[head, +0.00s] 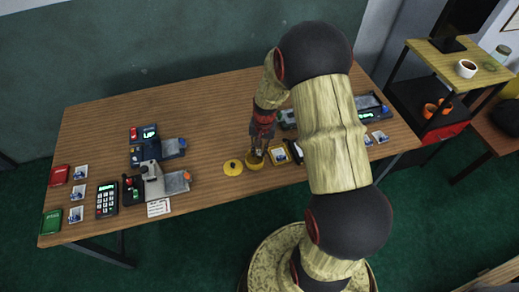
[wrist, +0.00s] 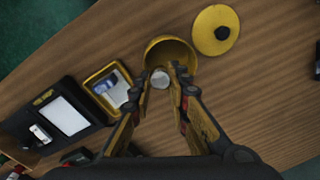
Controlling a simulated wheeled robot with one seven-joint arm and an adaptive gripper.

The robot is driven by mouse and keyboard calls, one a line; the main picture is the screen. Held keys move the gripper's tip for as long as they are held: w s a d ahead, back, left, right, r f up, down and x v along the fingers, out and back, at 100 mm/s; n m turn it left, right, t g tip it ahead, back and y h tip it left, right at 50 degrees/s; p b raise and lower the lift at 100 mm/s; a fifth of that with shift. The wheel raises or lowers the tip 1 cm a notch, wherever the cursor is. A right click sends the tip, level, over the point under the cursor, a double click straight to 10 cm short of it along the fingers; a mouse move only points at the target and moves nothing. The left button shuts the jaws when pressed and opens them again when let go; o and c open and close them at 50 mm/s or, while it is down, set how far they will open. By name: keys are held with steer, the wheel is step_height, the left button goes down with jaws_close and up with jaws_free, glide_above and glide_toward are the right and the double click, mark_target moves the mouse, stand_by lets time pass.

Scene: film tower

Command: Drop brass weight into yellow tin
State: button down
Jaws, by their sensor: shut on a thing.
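The yellow tin (wrist: 156,47) is open, with its round mouth in front of my fingertips in the wrist view. It also shows on the table in the head view (head: 254,163), partly hidden by my gripper. My gripper (wrist: 168,76) is shut on the brass weight (wrist: 160,79), which shows as a small, round, pale grey shape between the fingertips. The weight overlaps the tin's near rim in the picture; I cannot tell its height above or inside the tin. In the head view, my gripper (head: 259,146) points down at the tin and the weight cannot be made out.
A yellow lid with a black knob (wrist: 216,30) lies beside the tin. A yellow-framed tray (wrist: 108,88) and a black case (wrist: 55,116) lie on the tin's other side. Devices, cards and a keypad (head: 107,199) occupy the table's left. Bare wood lies behind the tin.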

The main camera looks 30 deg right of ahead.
steer(key=c, duration=1.6)
jaws_free()
steer(key=shift+c, duration=0.2)
steer(key=shift+r, duration=0.15)
steer(key=r, duration=1.1)
steer(key=shift+s+d+r, duration=0.3)
steer(key=shift+d+r, duration=0.05)
